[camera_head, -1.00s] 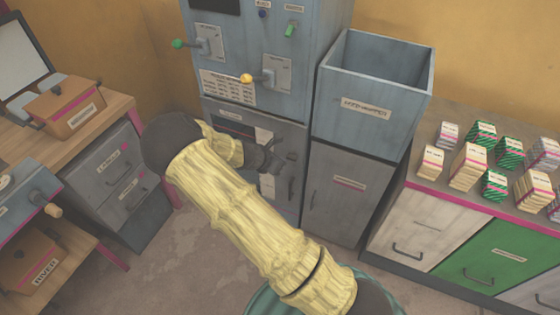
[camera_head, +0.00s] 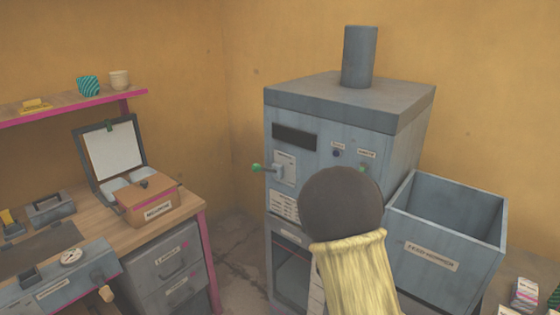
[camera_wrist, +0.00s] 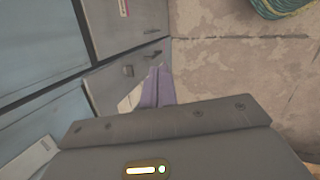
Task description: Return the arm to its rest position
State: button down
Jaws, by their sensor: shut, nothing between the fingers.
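My arm (camera_head: 355,260), with a dark rounded joint and a yellow sleeve, rises in front of the grey press machine (camera_head: 350,105) in the head view. My gripper is hidden or outside that view. In the wrist view my gripper (camera_wrist: 158,88) shows as small purple-grey fingers, closed together and empty, beyond the dark wrist housing. The fingers appear in front of grey cabinet fronts (camera_wrist: 120,30) with handles, above a worn floor (camera_wrist: 225,65). I cannot tell the distance to the cabinet.
A feed hopper bin (camera_head: 445,235) stands right of the machine, close to my arm. A green-knobbed lever (camera_head: 257,168) sticks out from the machine's front. At left are a wooden desk (camera_head: 95,220), a drawer cabinet (camera_head: 170,265) and a shelf (camera_head: 70,105). Floor shows between desk and machine.

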jog(key=s+a+r+m+y+p, duration=0.3)
jog(key=s+r+m, duration=0.8)
jog(key=s+r, duration=0.2)
notch_tip(320, 180, up, 2)
jog(key=shift+r+m+t+y+p, duration=0.1)
jog(key=shift+m+t+y+p, duration=0.2)
jog(key=shift+t+y+p, duration=0.1)
jog(key=shift+d, duration=0.1)
dwell(0.4)
